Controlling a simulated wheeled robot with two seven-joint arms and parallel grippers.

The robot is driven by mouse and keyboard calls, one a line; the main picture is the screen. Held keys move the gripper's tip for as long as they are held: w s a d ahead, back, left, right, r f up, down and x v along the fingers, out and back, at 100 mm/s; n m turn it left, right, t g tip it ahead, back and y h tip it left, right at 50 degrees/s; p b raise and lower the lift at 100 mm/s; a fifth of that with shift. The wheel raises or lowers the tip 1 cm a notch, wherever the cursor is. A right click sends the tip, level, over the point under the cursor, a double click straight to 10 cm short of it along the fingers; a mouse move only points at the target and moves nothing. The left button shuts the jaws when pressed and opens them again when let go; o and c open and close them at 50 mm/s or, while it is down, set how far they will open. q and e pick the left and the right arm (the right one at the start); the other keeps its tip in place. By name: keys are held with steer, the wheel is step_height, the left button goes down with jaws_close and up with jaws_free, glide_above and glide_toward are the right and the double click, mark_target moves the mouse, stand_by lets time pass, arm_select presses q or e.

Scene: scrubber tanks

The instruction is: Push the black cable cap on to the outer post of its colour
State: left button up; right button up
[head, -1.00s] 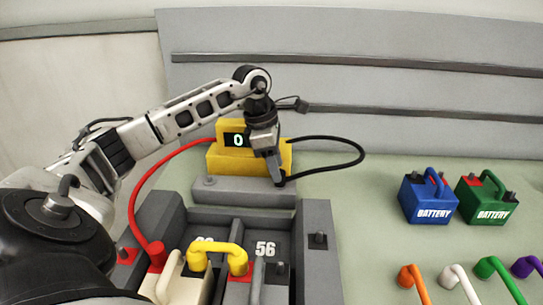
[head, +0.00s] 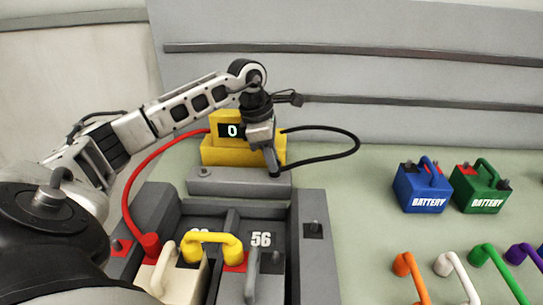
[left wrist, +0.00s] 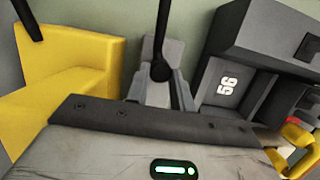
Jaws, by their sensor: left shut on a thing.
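The black cable (head: 345,143) loops out to the right from the yellow unit. In the left wrist view the black cap (left wrist: 160,71) hangs beside a grey block. The grey battery (head: 236,288) sits in the right bay marked 56. A dark post (head: 275,258) shows at its right end, apart from the cap. My right gripper is not in view.
The yellow unit (head: 215,153) shows 0. A red cable (head: 136,185) runs to a red cap (head: 151,244) on the cream battery (head: 160,275). A yellow link (head: 215,239) bridges both batteries. Blue (head: 421,190) and green (head: 480,190) batteries and several coloured links stand right.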

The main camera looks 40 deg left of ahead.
arm_select(q)
steer(key=shift+r+p, duration=2)
steer(key=shift+r, duration=0.55)
steer(key=shift+r, duration=0.1)
step_height(320, 180, up, 4)
steer(key=n+p, duration=0.2)
steer(key=p, duration=0.1)
steer(key=shift+r, duration=0.25)
